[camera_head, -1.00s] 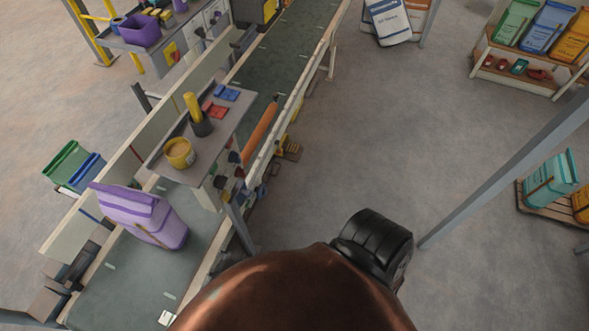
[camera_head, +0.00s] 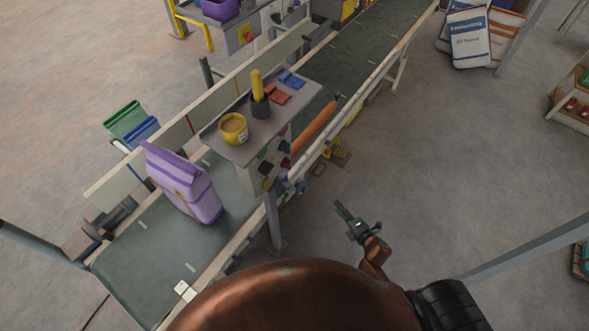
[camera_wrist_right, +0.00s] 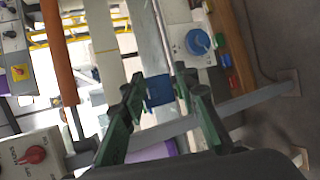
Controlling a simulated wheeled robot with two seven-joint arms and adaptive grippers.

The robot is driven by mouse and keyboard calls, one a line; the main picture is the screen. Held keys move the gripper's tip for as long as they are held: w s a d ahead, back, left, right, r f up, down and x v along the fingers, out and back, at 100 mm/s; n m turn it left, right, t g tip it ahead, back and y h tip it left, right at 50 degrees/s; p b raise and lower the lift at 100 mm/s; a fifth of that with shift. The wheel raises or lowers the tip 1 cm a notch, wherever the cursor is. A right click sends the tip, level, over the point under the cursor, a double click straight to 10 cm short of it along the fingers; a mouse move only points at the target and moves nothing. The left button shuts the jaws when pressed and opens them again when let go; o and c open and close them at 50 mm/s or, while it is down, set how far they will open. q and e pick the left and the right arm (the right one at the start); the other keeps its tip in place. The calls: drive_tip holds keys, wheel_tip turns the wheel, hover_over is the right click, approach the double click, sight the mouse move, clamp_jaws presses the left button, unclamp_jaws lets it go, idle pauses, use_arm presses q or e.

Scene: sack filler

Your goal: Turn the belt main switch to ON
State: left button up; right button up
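My right gripper (camera_head: 346,218) is in the open floor space right of the conveyor, apart from the control box (camera_head: 270,165) under the small shelf. In the right wrist view the fingers of this gripper (camera_wrist_right: 160,86) are spread with nothing held; a blue part shows beyond them. That view shows a red rotary knob (camera_wrist_right: 33,155) on a pale lettered box at lower left, and a red knob on a yellow plate (camera_wrist_right: 20,72) at upper left. I cannot tell which is the belt main switch, or read its setting. My left gripper is not in view.
The green conveyor belt (camera_head: 133,258) carries a purple sack (camera_head: 185,187). The shelf (camera_head: 236,148) holds a yellow tub (camera_head: 233,129), a dark cup with a yellow item, and red and blue pieces. A grey post (camera_head: 273,220) stands below it.

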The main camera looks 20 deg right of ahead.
drive_tip(key=w+a+r+n+t+y+b, duration=0.1)
drive_tip(key=w+a+r+n+y, duration=0.15)
drive_tip(key=r+n, duration=0.45)
drive_tip(key=w+a+r+n+t+y, duration=0.15)
drive_tip(key=a+r+n, duration=0.25)
drive_tip(key=r, duration=0.5)
drive_tip(key=n+g+y+b, duration=0.15)
drive_tip(key=n+y, duration=0.25)
drive_tip(key=n, duration=0.6)
approach(291, 166)
drive_tip(key=w, duration=0.1)
drive_tip(key=shift+n, duration=0.3)
drive_tip(key=x, duration=0.3)
drive_tip(key=p+x, duration=0.1)
drive_tip(key=x, duration=0.3)
drive_tip(key=shift+s+a+r, duration=0.1)
drive_tip(key=shift+a+r, duration=0.1)
drive_tip(key=shift+a, duration=0.1)
drive_tip(key=shift+w+a, duration=0.2)
drive_tip(key=shift+w, duration=0.05)
drive_tip(key=shift+c, duration=0.3)
clamp_jaws()
